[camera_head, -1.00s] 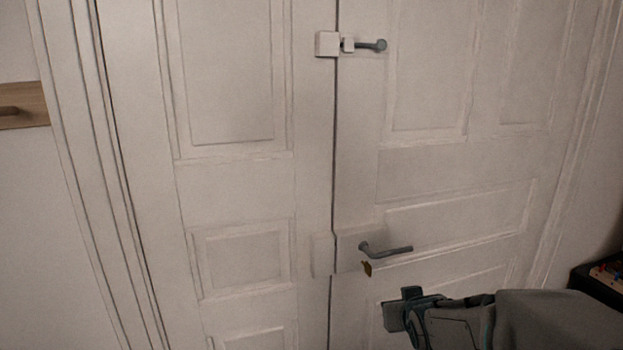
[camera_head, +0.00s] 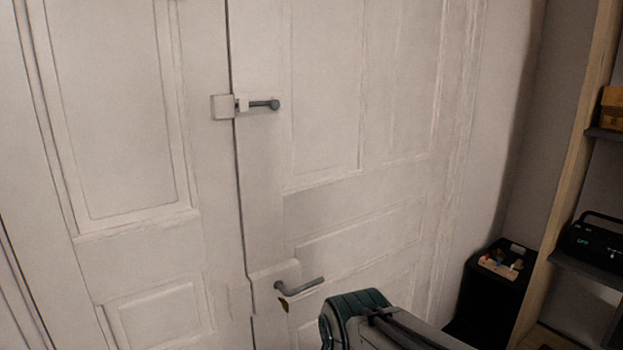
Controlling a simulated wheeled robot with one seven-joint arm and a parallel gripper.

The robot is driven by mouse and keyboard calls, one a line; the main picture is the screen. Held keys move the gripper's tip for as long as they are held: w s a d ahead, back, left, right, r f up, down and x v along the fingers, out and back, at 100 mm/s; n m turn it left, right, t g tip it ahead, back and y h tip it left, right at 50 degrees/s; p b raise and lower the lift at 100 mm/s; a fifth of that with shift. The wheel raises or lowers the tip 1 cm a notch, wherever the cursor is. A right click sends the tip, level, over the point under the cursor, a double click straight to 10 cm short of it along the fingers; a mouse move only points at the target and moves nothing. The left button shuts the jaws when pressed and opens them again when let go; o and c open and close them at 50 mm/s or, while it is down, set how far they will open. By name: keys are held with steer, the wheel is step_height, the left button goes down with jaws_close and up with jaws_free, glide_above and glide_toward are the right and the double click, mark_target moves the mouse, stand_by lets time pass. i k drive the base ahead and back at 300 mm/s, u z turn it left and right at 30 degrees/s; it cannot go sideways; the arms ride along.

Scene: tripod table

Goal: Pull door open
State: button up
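The white panelled double door (camera_head: 350,215) fills most of the head view and looks closed, with a dark seam between its leaves. A grey lever handle (camera_head: 299,287) sits low on the right leaf, with a key-like brass piece (camera_head: 283,304) below it. A latch with a dark knob (camera_head: 260,105) sits higher at the seam. My arm (camera_head: 375,325) reaches in from the bottom, just right of and below the handle in the picture. The fingertips do not show, so I cannot see any contact with the handle.
At right stand a black cabinet (camera_head: 480,300) with small coloured items on top and a wooden-framed shelf (camera_head: 565,170) holding a black device (camera_head: 592,244). A bare wall lies between the door and the shelf.

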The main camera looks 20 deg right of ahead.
mark_target(343, 184)
steer(key=z, duration=1.85)
steer(key=k, duration=0.75)
steer(key=u, duration=0.95)
steer(key=i, duration=0.5)
